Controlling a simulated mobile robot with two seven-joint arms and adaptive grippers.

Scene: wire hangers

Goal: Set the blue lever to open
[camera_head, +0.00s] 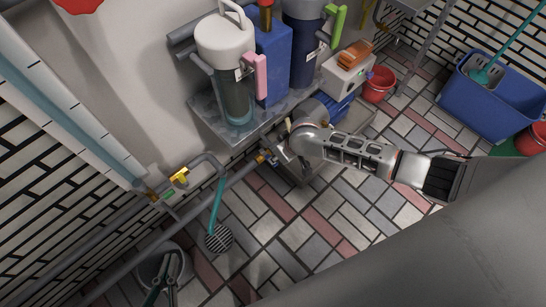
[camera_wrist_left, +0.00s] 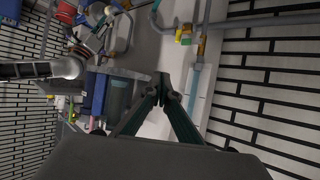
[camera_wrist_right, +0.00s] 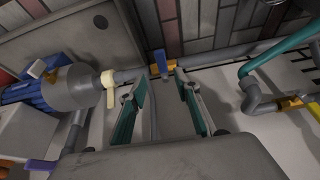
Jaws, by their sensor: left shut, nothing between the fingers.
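The blue lever (camera_wrist_right: 161,62) is on a small orange-yellow valve on the grey floor-level pipe. In the right wrist view it points across the pipe. It shows small in the head view (camera_head: 269,157), just left of my right gripper's end. My right gripper (camera_wrist_right: 168,73) has its fingers apart and empty, with the lever ahead of the gap between the tips; contact cannot be told. In the head view its fingers are mostly hidden behind its own wrist. My left gripper (camera_head: 163,283) is at the lower left, away from the lever. Its fingertips meet in the left wrist view (camera_wrist_left: 167,90).
A yellow lever (camera_head: 180,176) sits on another pipe to the left. A teal pipe (camera_head: 217,205) drops to a floor drain (camera_head: 218,238). A blue motor pump (camera_wrist_right: 45,90) and a shelf of tanks (camera_head: 225,75) are close to my right arm. Buckets stand at the right.

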